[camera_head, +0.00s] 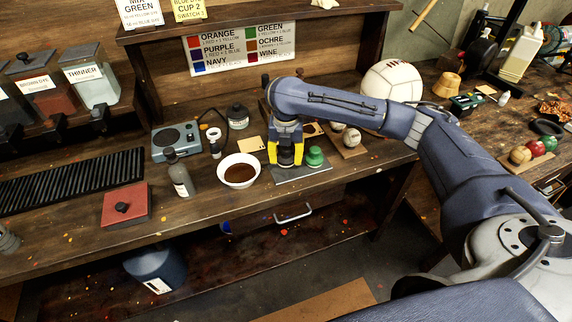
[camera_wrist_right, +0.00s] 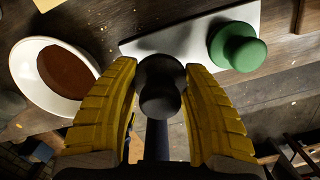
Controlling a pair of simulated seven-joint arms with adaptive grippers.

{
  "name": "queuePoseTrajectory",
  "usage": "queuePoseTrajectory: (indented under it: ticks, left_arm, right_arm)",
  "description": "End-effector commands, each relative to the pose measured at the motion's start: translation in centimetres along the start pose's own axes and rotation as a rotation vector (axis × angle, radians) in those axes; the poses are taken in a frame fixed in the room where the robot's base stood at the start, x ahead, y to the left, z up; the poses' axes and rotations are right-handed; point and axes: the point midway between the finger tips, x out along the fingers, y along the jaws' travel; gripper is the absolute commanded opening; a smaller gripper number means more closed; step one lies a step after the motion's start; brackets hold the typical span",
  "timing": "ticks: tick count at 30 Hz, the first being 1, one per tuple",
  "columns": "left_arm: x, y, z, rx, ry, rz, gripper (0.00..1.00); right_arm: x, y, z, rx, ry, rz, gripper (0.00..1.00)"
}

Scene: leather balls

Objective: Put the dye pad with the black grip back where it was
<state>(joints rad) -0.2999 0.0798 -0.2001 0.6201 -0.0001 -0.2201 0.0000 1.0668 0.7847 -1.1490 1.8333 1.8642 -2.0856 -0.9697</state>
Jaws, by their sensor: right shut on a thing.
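My right gripper (camera_head: 286,158) has its yellow fingers pointing down over the bench, to the right of the white bowl. In the wrist view its fingers are closed around the dye pad with the black grip (camera_wrist_right: 160,84). The pad is over the left part of a flat grey tray (camera_head: 302,177), which also shows in the wrist view (camera_wrist_right: 190,42). I cannot tell whether the pad touches the tray. A green-gripped dye pad (camera_head: 315,156) stands on the tray just right of the gripper; it also shows in the wrist view (camera_wrist_right: 238,46). My left gripper is out of view.
The white bowl (camera_head: 239,171) of brown liquid stands close left of the gripper. A dark bottle (camera_head: 180,175), a grey scale (camera_head: 176,141) and a red slab with a black knob (camera_head: 126,205) are further left. A ball (camera_head: 351,137) sits at the right.

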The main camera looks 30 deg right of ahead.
Motion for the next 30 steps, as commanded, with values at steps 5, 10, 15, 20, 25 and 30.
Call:
queuePoseTrajectory:
  ticks: [5, 10, 15, 20, 25, 30]
  left_arm:
    - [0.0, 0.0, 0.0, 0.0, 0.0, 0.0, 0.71]
    - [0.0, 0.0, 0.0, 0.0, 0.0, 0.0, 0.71]
    - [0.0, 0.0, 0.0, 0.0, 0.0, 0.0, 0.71]
    - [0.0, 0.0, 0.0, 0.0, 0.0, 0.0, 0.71]
    - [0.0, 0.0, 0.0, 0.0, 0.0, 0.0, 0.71]
    - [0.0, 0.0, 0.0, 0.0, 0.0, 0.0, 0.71]
  right_arm:
    - [1.4, 0.0, -0.2, 0.0, 0.003, -0.001, 0.15]
    - [3.4, 0.0, -0.4, 0.0, 0.003, 0.0, 0.15]
    - [3.7, 0.0, -0.3, 0.0, 0.0, 0.001, 0.15]
    - [3.7, 0.0, -0.3, 0.0, 0.0, 0.0, 0.15]
    - [4.0, -0.1, -0.4, 0.0, 0.0, -0.001, 0.51]
    - [4.0, 0.0, -0.4, 0.0, 0.0, -0.001, 0.69]
